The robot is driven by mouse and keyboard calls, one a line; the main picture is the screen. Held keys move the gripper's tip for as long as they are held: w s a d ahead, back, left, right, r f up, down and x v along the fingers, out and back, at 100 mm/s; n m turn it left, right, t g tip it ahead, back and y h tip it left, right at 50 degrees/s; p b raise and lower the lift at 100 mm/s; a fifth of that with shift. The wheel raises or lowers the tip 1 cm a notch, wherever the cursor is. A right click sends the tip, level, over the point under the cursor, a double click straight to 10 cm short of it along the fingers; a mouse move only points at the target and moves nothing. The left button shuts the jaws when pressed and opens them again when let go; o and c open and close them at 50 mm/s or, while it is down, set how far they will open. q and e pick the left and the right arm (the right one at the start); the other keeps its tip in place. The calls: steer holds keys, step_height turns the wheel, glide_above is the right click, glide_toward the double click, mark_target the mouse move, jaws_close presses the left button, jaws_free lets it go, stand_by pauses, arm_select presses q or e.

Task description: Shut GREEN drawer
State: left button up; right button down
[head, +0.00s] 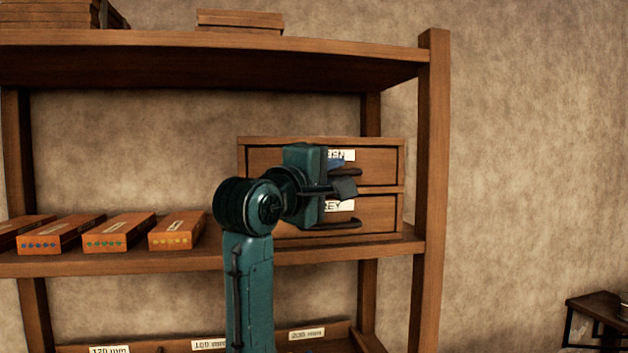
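A wooden two-drawer cabinet (320,141) stands on the shelf at the right. The upper drawer (380,160) has a partly covered label ending in "EEN", which fits GREEN. Its front looks flush or nearly flush with the cabinet, but a small gap cannot be ruled out. Its dark handle (375,171) shows only at the right end. The lower drawer (385,212) has a label ending in "REY" and a dark bar handle. My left gripper (343,182) is in front of the upper drawer, covering its middle; contact and finger opening are unclear. My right gripper is out of view.
Several labelled wooden boxes (119,232) with coloured dots lie on the shelf (190,262) left of my arm. A shelf post (432,180) stands just right of the cabinet. Boards lie on the top shelf, and labelled bins sit below.

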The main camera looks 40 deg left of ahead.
arm_select(q)
steer(key=s+d+f+b, duration=0.1)
steer(key=s+b, duration=0.1)
steer(key=s, duration=1)
steer(key=shift+s+f, duration=0.2)
steer(key=shift+s, duration=0.1)
